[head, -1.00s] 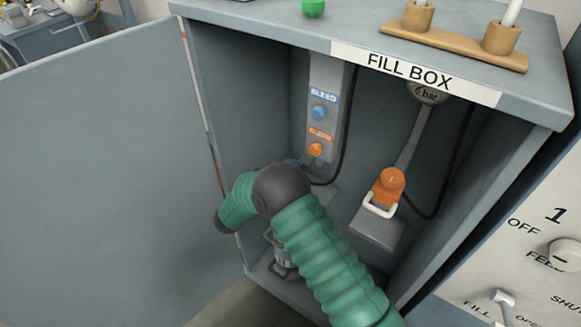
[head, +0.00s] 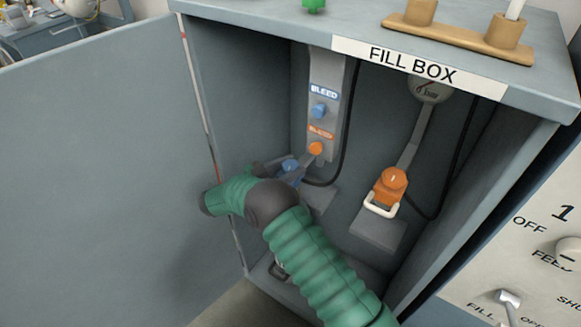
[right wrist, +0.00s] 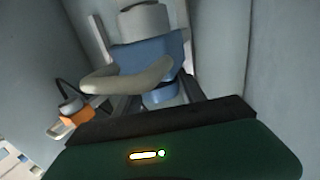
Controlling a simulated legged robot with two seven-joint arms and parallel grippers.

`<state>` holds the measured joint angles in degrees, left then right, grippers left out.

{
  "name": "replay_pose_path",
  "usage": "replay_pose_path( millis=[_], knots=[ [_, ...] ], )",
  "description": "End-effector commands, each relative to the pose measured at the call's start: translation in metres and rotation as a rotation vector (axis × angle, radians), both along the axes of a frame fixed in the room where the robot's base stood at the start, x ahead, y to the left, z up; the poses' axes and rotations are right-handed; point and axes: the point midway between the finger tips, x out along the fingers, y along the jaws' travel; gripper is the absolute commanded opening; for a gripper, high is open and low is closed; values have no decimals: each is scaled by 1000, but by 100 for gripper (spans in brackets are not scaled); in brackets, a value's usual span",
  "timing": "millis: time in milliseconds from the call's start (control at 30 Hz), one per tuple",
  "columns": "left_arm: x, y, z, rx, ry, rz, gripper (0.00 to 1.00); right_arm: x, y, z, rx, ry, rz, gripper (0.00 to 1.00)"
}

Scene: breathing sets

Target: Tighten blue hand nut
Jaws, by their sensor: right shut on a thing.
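The blue hand nut (right wrist: 160,95) shows in the right wrist view, on a blue fitting (right wrist: 150,58) with a pale curved handle (right wrist: 128,78). My right gripper (right wrist: 158,100) has one dark finger on each side of the nut and is shut on it. In the head view, the blue fitting (head: 290,166) shows only in part, low on the left inside the fill box. My right gripper (head: 279,171) is beside it there, with the wrist and green arm covering much of it. My left gripper is in neither view.
The fill box (head: 220,70) stands open, its door (head: 100,180) at the left. An orange fitting (head: 391,184) with a white handle hangs to the right. Blue (head: 319,110) and orange (head: 316,148) bleed knobs sit on the panel above. Black hoses run nearby.

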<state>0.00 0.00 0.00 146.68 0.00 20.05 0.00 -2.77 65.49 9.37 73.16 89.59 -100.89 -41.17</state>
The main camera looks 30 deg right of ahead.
Motion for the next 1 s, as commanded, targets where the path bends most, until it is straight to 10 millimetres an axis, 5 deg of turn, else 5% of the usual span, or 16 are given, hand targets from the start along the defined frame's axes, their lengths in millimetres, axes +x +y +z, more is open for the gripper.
replay_pose_path(
  millis=[33,67,200,567,1000],
  knots=[
    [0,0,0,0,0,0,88,2,0,2,-3,-3,4,7],
    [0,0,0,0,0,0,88,2,0,2,-3,-3,4,50],
    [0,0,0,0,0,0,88,1,0,2,-3,-2,3,68],
    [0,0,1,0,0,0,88,1,4,2,-2,-2,3,69],
    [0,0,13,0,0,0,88,2,103,0,-1,-1,5,69]
  ],
)
